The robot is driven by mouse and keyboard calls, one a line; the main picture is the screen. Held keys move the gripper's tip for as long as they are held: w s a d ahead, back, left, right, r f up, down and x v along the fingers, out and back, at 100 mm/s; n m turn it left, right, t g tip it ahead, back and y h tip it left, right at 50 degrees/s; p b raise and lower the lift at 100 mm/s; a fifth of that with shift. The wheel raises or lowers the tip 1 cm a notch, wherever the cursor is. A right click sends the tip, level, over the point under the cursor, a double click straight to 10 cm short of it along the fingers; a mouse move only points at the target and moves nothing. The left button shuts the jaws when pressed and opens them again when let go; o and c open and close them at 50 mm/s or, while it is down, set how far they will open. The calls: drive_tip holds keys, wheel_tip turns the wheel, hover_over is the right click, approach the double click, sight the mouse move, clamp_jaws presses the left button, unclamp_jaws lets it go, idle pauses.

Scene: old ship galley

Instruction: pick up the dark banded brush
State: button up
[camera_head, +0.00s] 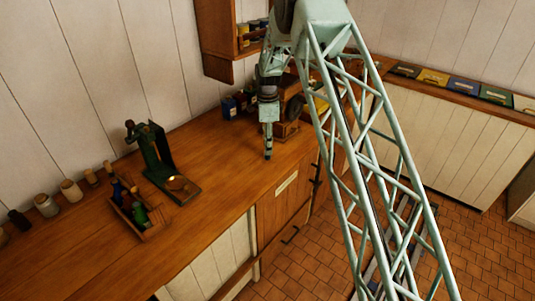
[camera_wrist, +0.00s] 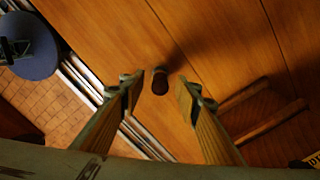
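A small dark reddish-brown object (camera_wrist: 160,82) with a paler top end, likely the dark banded brush, is on the wooden counter in the wrist view. It shows between my gripper's two fingertips (camera_wrist: 158,90), with a gap on each side. My gripper is open and empty. In the head view my gripper (camera_head: 268,154) points down over the counter, near its front edge. I cannot make out the brush in the head view. I cannot tell how high the fingertips are above it.
A wooden-framed item (camera_wrist: 262,112) lies right of my gripper in the wrist view. In the head view, a green stand (camera_head: 156,165) and a tray of bottles (camera_head: 152,233) are to the left. Jars (camera_head: 46,206) line the wall. The counter (camera_head: 225,165) between is clear.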

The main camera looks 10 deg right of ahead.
drive_tip(key=shift+f, duration=0.35)
drive_tip(key=shift+c, duration=0.7)
drive_tip(key=c, duration=0.8)
